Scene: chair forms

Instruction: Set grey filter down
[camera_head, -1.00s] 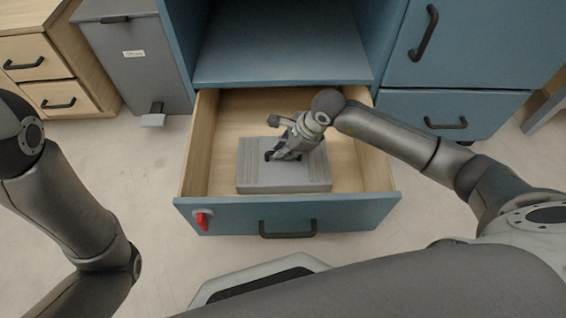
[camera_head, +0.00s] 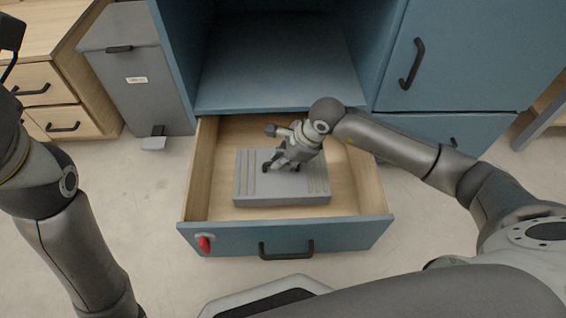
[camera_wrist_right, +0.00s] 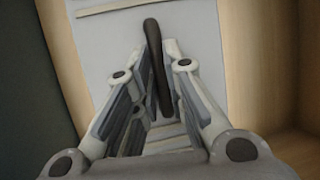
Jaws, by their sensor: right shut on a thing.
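The grey filter (camera_head: 247,180) is a flat, ribbed grey block inside the open wooden drawer (camera_head: 350,195). It lies about level, and I cannot tell whether its underside touches the drawer floor. My right gripper (camera_head: 281,164) is above its middle, shut on its dark handle. In the right wrist view the dark handle (camera_wrist_right: 157,70) runs between the fingers of the right gripper (camera_wrist_right: 162,85), with the filter's pale top (camera_wrist_right: 110,35) beneath.
The drawer's blue front with a black handle (camera_head: 286,249) and a red tag (camera_head: 205,243) is nearest me. An open blue compartment (camera_head: 285,60) is behind. A grey pedal bin (camera_head: 140,75) and wooden drawers (camera_head: 55,95) stand left. Bare floor lies either side of the drawer.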

